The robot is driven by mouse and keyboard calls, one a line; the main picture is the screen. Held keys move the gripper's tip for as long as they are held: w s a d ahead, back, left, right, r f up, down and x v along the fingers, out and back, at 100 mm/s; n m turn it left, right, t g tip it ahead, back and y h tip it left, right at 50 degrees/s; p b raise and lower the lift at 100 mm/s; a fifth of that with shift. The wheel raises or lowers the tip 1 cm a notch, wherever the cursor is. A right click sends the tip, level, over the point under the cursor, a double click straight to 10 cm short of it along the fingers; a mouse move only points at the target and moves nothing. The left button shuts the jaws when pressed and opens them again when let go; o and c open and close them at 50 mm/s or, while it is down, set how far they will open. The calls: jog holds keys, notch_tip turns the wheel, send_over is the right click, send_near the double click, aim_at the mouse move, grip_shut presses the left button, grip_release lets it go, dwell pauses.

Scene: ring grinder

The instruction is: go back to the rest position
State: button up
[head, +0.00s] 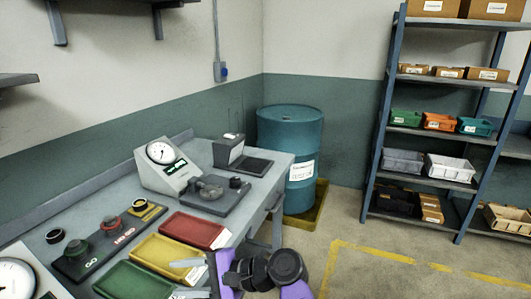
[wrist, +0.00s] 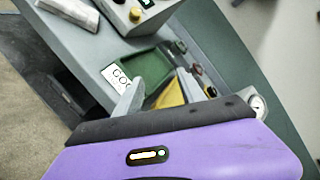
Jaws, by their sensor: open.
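My gripper (head: 187,278) is at the bottom centre of the head view, beside the front edge of the bench (head: 90,210). Its purple body and dark wrist joint show there. In the wrist view my gripper (wrist: 160,92) has its two grey fingers spread apart, with nothing between them. It appears over or close to the yellow tray (head: 165,252) and the green tray (head: 135,281). The green tray also shows in the wrist view (wrist: 150,64), with a white label. Height above the trays is hard to judge.
A red tray (head: 195,230), a dial gauge (head: 163,165), a grey fixture (head: 212,194) and a dark board with rings (head: 105,240) are on the bench. A blue drum (head: 290,135) and a shelf rack (head: 440,130) stand beyond. Floor at right is clear.

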jog(key=w+d+f+n+t+h, duration=0.1)
jog(key=d+f+t+h, duration=0.1)
jog(key=d+f+t, duration=0.3)
jog(key=w+d+f+t+h, duration=0.1)
jog(key=d+f+t+h, duration=0.15)
jog(key=d, duration=0.45)
jog(key=s+d+f+n+t+h, duration=0.2)
jog(key=s+d+t+h, duration=0.4)
jog(key=d, duration=0.7)
jog(key=s+d+r+n+h, duration=0.1)
jog(key=s+d, duration=0.3)
jog(key=s, duration=0.8)
jog(key=s+d+r+n+h, duration=0.2)
jog(key=s+d+r, duration=0.2)
jog(key=s, duration=0.9)
jog(key=s+d+r+n+h, duration=0.1)
jog(key=s+d, duration=0.4)
jog(key=s, duration=0.7)
notch_tip(320, 180, up, 2)
jog(key=shift+s+d+r+n, duration=0.2)
jog(key=shift+d+n, duration=0.15)
jog(key=shift+n, duration=0.15)
jog(key=shift+g, duration=0.25)
